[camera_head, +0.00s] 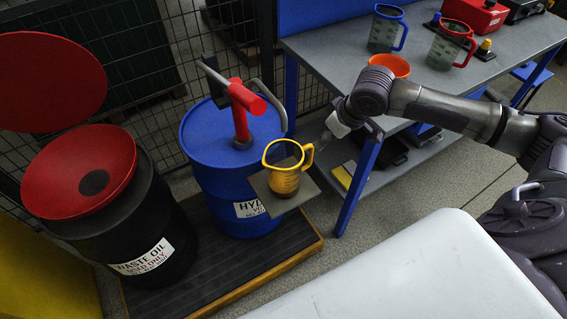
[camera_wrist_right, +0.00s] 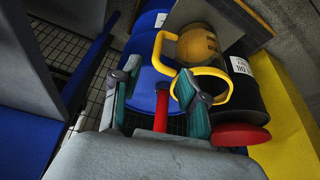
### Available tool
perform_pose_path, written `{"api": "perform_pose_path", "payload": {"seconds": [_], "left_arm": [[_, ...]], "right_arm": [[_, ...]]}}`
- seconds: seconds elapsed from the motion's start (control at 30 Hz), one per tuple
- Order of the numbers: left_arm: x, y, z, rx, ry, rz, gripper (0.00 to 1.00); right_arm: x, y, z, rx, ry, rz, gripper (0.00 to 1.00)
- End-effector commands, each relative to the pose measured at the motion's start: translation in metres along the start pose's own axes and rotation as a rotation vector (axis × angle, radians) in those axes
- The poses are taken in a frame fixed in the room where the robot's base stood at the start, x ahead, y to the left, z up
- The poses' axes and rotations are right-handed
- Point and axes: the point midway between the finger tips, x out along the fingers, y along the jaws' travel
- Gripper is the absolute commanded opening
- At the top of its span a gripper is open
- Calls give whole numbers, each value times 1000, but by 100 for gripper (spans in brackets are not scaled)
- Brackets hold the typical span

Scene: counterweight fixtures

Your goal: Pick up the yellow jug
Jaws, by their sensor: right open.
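The yellow jug (camera_head: 284,181) stands upright on a small grey plate (camera_head: 311,191) in front of the blue drum, its handle facing right. It also shows close up in the right wrist view (camera_wrist_right: 198,44), with its yellow handle in front. My right gripper (camera_head: 324,137) is just right of the jug, near the handle. Nothing is gripped. My left gripper is not in view.
The blue drum (camera_head: 213,190) with a red pump stands behind the jug. A black waste oil drum (camera_head: 165,235) with a red funnel is at left. A grey bench (camera_head: 345,45) at right holds a blue jug, a red jug and an orange bowl (camera_head: 390,66).

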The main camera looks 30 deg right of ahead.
Motion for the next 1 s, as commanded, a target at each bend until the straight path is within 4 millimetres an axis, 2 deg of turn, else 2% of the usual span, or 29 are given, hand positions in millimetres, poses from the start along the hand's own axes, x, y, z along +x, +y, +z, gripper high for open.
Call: {"api": "perform_pose_path", "payload": {"seconds": [0.2,0.3,0.43,0.57,0.7,0.83,1.0], "left_arm": [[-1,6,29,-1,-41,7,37],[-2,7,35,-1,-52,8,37],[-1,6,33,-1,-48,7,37],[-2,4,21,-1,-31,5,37],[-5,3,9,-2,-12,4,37],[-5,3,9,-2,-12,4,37],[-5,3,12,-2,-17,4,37]], "right_arm": [[45,-1,0,1,-2,-3,44],[61,0,0,1,-2,-2,44],[72,0,0,0,0,-1,44],[81,0,-2,0,-1,-1,44],[101,3,-6,1,-1,-1,44],[119,4,-5,0,-1,0,44],[127,4,-5,-1,0,1,44]]}}
